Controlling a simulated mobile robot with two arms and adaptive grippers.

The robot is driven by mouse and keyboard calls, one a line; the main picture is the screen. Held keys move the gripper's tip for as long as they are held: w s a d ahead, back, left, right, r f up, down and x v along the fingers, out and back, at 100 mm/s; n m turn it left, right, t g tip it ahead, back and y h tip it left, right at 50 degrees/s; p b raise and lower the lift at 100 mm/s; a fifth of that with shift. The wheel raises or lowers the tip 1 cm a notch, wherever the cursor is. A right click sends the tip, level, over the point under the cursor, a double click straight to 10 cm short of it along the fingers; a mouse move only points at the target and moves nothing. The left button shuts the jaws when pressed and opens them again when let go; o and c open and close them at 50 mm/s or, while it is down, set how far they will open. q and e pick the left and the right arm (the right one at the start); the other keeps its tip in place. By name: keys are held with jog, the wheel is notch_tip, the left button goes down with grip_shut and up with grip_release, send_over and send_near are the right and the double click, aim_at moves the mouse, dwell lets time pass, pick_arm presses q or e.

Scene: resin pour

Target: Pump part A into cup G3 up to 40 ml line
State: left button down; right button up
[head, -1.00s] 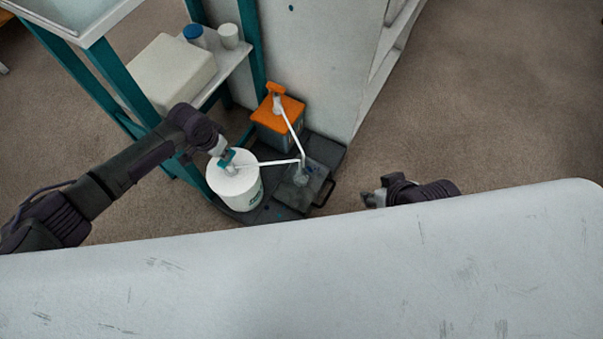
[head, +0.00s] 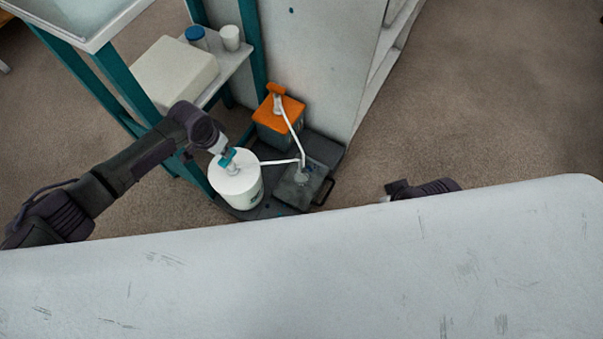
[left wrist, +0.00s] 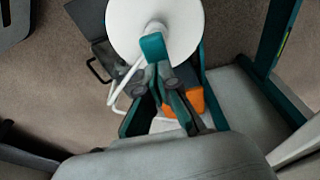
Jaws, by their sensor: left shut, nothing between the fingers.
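A white drum (head: 238,188) stands on a dark base and carries a pump with a teal head (head: 228,157). Its white spout (head: 278,162) reaches right over a small clear cup (head: 300,177). The cup's marks and fill level are too small to read. My left gripper (head: 221,149) is shut and empty at the teal head; I cannot tell whether it touches. The left wrist view shows the closed fingers (left wrist: 163,82) just by the teal head (left wrist: 153,46). My right gripper (head: 386,199) is mostly hidden behind the pale surface in front.
An orange-topped container (head: 279,114) with its own pump stands behind, its spout also reaching over the cup. A shelf (head: 232,62) at upper left holds a pale block, a blue-capped bottle and a white cup. A pale surface (head: 300,275) fills the foreground.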

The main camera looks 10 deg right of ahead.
pick_arm(q)
jog(key=shift+f+b, duration=0.7)
jog(key=shift+f, duration=0.55)
pick_arm(e)
jog(key=shift+f, duration=0.75)
pick_arm(q)
jog(key=shift+r, duration=0.1)
pick_arm(e)
jog(key=shift+w+r, duration=0.1)
jog(key=shift+r, duration=0.05)
pick_arm(q)
jog(key=shift+r+p, duration=0.85)
jog(key=shift+p, duration=0.15)
jog(key=shift+r+p, duration=0.45)
jog(key=shift+p, duration=0.05)
pick_arm(e)
jog(key=shift+w+a+f, duration=0.1)
jog(key=shift+w+f, duration=0.3)
jog(key=shift+f, duration=0.1)
